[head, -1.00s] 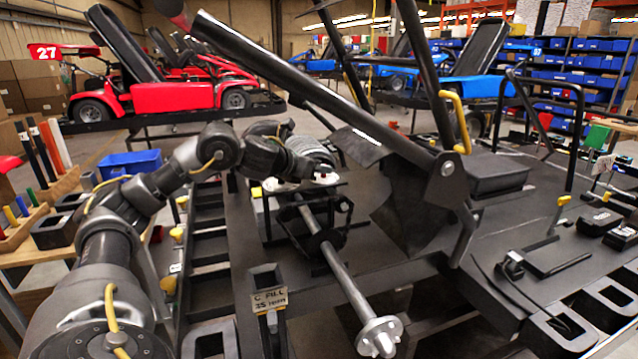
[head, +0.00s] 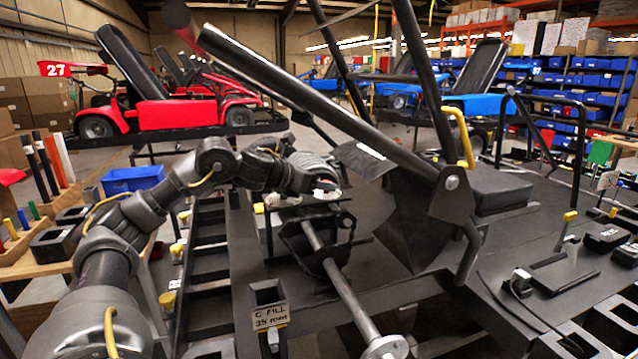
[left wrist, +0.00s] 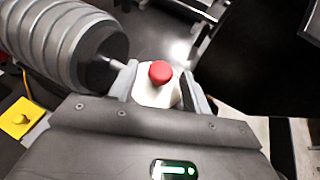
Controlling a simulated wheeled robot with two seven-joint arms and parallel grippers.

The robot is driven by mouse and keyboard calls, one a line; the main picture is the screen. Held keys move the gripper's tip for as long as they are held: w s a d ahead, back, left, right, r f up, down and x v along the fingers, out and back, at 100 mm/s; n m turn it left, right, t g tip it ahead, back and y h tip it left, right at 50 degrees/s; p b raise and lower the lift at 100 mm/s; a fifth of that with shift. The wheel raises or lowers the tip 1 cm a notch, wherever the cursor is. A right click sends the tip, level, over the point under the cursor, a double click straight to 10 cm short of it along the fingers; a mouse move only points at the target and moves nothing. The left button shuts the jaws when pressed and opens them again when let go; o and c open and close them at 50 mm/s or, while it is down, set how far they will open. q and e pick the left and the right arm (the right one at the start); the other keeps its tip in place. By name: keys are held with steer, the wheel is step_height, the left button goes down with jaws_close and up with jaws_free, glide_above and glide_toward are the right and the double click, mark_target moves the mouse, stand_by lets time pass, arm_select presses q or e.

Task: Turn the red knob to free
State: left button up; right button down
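The red knob (left wrist: 160,72) is small and round and sits on a white base (left wrist: 162,92) in the left wrist view. My left gripper (left wrist: 160,88) has one finger on each side of the knob and base. The fingers stand apart, with visible space between them and the red cap. I cannot tell whether they touch the white base. In the head view my left gripper (head: 322,186) is at the front end of a ribbed grey cylinder, and only a speck of red shows there. My right gripper is in neither view.
The ribbed grey cylinder (left wrist: 65,35) lies close beside the left gripper. A long dark bar (head: 310,95) slants above the dark kart frame. A metal shaft (head: 340,280) runs towards the front below the gripper. A yellow block (left wrist: 20,118) shows at the lower left.

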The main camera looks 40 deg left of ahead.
arm_select(q)
steer(key=b+v, duration=0.1)
steer(key=v, duration=0.2)
steer(key=shift+f, duration=0.15)
steer(key=b+v, duration=0.1)
steer(key=v, duration=0.6)
steer(key=shift+a+b, duration=0.1)
steer(key=shift+b, duration=0.3)
steer(key=shift+s+r, duration=0.25)
steer(key=shift+s, duration=0.15)
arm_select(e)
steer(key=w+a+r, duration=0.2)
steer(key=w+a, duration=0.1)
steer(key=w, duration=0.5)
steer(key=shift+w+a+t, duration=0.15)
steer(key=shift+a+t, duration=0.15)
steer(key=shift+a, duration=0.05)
